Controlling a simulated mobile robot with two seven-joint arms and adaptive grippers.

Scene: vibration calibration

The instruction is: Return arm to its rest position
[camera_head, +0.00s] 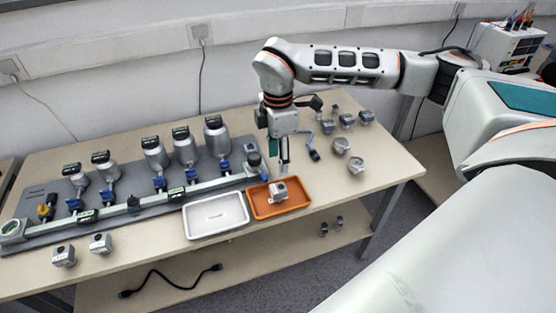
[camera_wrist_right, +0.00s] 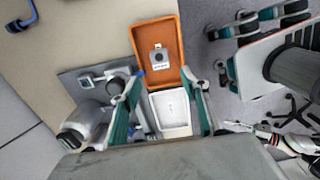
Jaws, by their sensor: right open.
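My right arm (camera_head: 345,62) reaches in from the right, and its gripper (camera_head: 284,165) hangs down over the table near the back edge of the orange tray. In the right wrist view the right gripper (camera_wrist_right: 165,105) has its two fingers wide apart with nothing between them. A small grey-white device (camera_head: 278,191) sits in the orange tray (camera_head: 306,203), and it also shows in the wrist view (camera_wrist_right: 158,58). The gripper is apart from the device.
A white tray (camera_head: 216,232) stands left of the orange one and looks empty. A grey rig (camera_head: 120,222) with several upright sensors fills the table's left side. Several small round instruments (camera_head: 341,146) stand at the right. Two small boxes (camera_head: 100,243) sit at the front left.

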